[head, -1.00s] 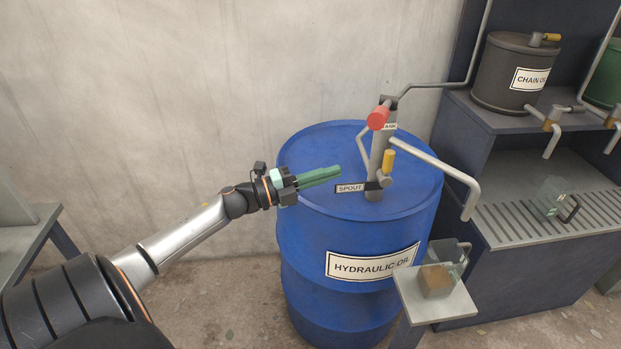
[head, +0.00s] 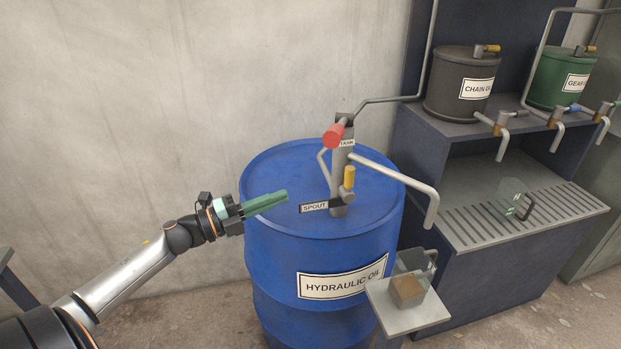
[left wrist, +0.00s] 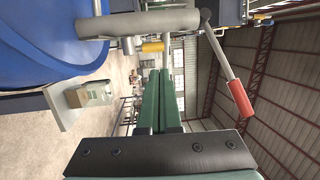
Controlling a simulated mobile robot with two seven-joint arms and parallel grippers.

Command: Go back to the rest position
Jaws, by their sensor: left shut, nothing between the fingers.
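My left gripper (head: 265,201) is shut and empty, with green fingers held level in front of the blue hydraulic oil drum's upper left side. The fingers also show together in the left wrist view (left wrist: 158,92). The blue drum (head: 275,255) carries a pump with a red-handled lever (head: 335,135), a yellow-handled valve (head: 349,178), a "SPOUT" label (head: 314,208) and a bent spout pipe (head: 400,180). The gripper is apart from the pump. In the left wrist view the red handle (left wrist: 240,98) is to the right of the fingers. My right gripper is not in view.
A clear jug with brown contents (head: 407,290) stands on a small grey stand (head: 410,318) by the drum. At right, a dark bench (head: 470,270) bears the chain oil (head: 455,105) and green gear oil tanks (head: 550,85), with an empty jug (head: 507,200) on its grate.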

